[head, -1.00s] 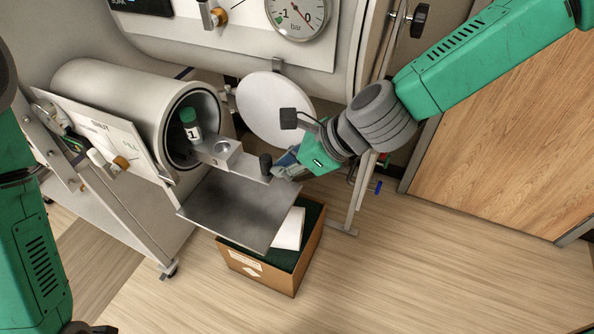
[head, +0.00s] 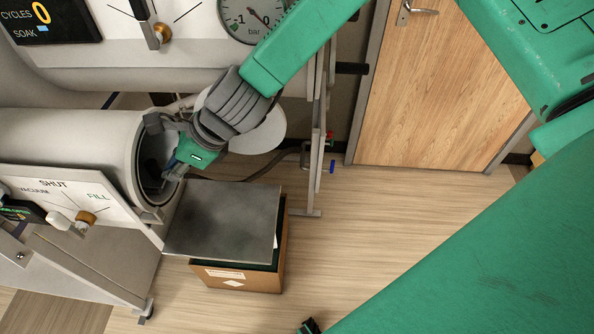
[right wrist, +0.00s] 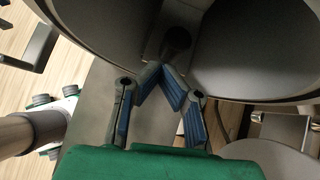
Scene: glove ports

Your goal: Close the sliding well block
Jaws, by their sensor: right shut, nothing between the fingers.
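My right gripper (head: 172,168) is at the mouth of the grey cylinder (head: 85,140), its fingers reaching into the opening. In the right wrist view the blue-padded fingers (right wrist: 160,70) meet at the tips, with nothing held. A dark round knob (right wrist: 177,40) on the sliding well block is just ahead of the fingertips; I cannot tell whether they touch it. The block and its vial are hidden in the head view by the cylinder and my gripper.
A grey metal shelf (head: 225,220) sticks out below the opening, above a cardboard box (head: 240,278). The round white door (head: 262,132) stands open behind my right wrist. A control panel (head: 60,205) is at left. Floor to the right is clear.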

